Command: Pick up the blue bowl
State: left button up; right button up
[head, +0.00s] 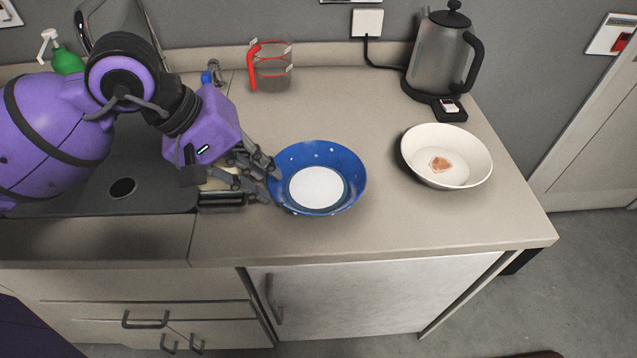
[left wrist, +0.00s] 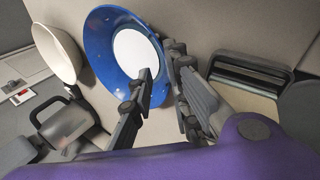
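The blue bowl (head: 345,200), with a white round inside bottom, sits upright on the counter right of the sink. My left gripper (head: 268,180) is at the bowl's left rim. In the left wrist view, the fingers of my left gripper (left wrist: 160,65) stand apart, one over the inside of the blue bowl (left wrist: 97,45) and the other outside its rim. The rim lies between them; firm contact on both sides does not show. My right gripper is not in view.
A white bowl (head: 415,160) with a small brown piece inside stands to the right. A kettle (head: 432,60) and a red-handled clear jug (head: 272,72) stand behind. A dark-framed item (head: 221,200) lies under my left gripper. The counter's front right is clear.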

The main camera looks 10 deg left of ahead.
aim_at(289, 195)
pick_arm(q)
jog(key=x, duration=0.4)
jog(key=shift+d+f+p, duration=0.15)
jog(key=shift+f+p, duration=0.15)
jog(key=shift+p, duration=0.05)
grip_shut()
